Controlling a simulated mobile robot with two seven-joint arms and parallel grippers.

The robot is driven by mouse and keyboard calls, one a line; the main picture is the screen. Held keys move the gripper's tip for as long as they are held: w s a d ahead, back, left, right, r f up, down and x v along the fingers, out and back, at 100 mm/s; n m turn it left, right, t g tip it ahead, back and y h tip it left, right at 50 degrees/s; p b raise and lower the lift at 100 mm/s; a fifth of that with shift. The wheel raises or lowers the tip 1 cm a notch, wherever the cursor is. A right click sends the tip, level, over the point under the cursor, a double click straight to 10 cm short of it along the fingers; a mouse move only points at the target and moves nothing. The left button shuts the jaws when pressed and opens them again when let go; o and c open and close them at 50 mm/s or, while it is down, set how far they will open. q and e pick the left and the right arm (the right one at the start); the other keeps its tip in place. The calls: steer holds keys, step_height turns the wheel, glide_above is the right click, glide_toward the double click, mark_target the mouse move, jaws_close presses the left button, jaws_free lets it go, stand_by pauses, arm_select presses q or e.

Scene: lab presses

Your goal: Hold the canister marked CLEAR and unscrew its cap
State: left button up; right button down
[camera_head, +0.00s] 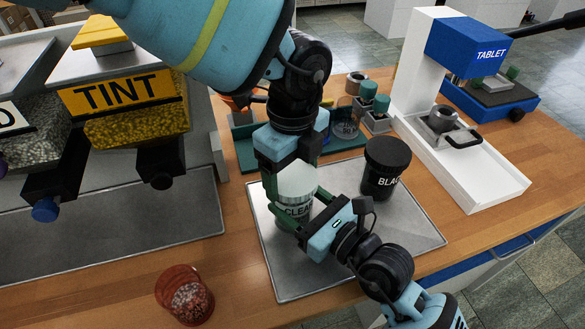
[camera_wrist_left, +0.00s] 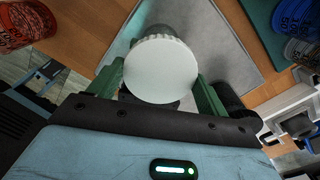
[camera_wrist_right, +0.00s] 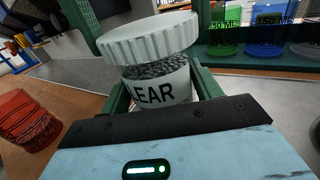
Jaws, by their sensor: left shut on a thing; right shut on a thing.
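The CLEAR canister (camera_head: 293,213) stands upright on a grey metal mat (camera_head: 410,232). Its label and grey grains show in the right wrist view (camera_wrist_right: 160,90). Its white ribbed cap (camera_head: 297,180) is on top and shows from above in the left wrist view (camera_wrist_left: 161,68); I cannot tell how far it is threaded. My left gripper (camera_head: 291,172) comes down from above, its green fingers on both sides of the cap, shut on it. My right gripper (camera_head: 295,206) reaches in from the lower right and is shut on the canister body below the cap.
A black-capped canister (camera_head: 387,168) stands close behind on the right of the mat. A red cup (camera_head: 185,296) stands at the front left. A green tray (camera_head: 240,142) with beakers lies behind. A TINT dispenser (camera_head: 120,95) is at left, a white TABLET press (camera_head: 455,120) at right.

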mark_target(293, 176)
arm_select(q)
steer(key=n, duration=0.6)
steer(key=shift+r, duration=0.2)
stand_by(0.4)
steer(key=shift+r, duration=0.75)
steer(key=shift+r, duration=0.25)
steer(key=shift+r, duration=1.95)
arm_select(e)
steer(key=shift+c, duration=1.2)
jaws_free()
